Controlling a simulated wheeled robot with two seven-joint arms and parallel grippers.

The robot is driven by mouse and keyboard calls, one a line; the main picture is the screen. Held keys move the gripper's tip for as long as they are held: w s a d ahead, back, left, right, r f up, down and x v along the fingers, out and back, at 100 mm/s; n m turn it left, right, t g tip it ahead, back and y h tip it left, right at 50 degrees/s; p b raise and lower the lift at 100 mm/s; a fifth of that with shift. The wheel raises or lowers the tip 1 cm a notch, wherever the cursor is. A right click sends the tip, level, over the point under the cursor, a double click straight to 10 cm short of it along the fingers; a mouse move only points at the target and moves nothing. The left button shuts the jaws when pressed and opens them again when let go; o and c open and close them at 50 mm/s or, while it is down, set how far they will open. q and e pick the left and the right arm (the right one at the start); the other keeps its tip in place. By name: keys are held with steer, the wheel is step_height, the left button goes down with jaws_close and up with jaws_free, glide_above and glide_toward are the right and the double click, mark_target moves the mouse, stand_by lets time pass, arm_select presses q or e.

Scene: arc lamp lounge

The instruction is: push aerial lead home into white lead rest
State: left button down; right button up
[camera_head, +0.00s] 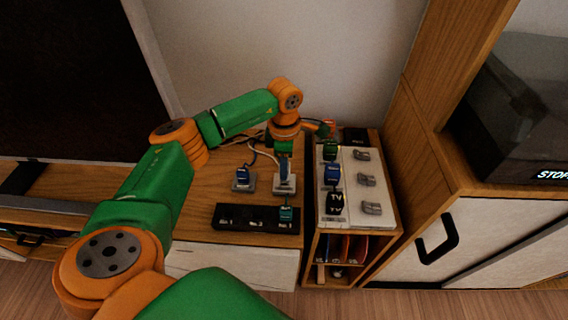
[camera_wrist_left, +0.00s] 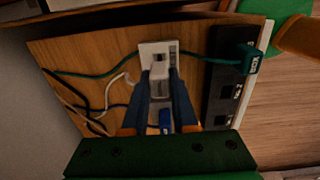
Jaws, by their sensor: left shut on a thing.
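The white lead rest (camera_head: 284,187) stands on the wooden cabinet top, and in the left wrist view (camera_wrist_left: 152,48) it lies just beyond my fingertips. My left gripper (camera_head: 284,163) reaches down over it from above. In the left wrist view its two dark fingers (camera_wrist_left: 160,78) are close together, shut on a small pale plug at the rest, which I take to be the aerial lead (camera_wrist_left: 158,69). The fingers hide most of the plug, so I cannot tell how deep it sits. My right gripper is not in view.
A blue plug (camera_head: 243,174) sits in a grey holder left of the rest. A black bay strip (camera_head: 238,216) with a teal plug (camera_head: 286,213) lies in front. A white panel (camera_head: 352,207) with more plugs and grey clips is right. Loose cables (camera_wrist_left: 92,108) lie behind.

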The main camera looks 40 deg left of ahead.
arm_select(q)
steer(key=shift+f+b, duration=1.15)
steer(key=shift+f, duration=0.5)
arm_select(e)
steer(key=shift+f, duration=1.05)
arm_select(q)
steer(key=c, duration=0.6)
jaws_free()
step_height(320, 180, up, 7)
steer(key=shift+f+p, duration=0.2)
steer(key=shift+p, duration=0.3)
steer(key=shift+r, duration=0.35)
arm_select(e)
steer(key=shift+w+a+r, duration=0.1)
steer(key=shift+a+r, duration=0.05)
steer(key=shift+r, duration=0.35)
arm_select(q)
steer(key=shift+s+f, duration=0.1)
steer(key=shift+f, duration=0.05)
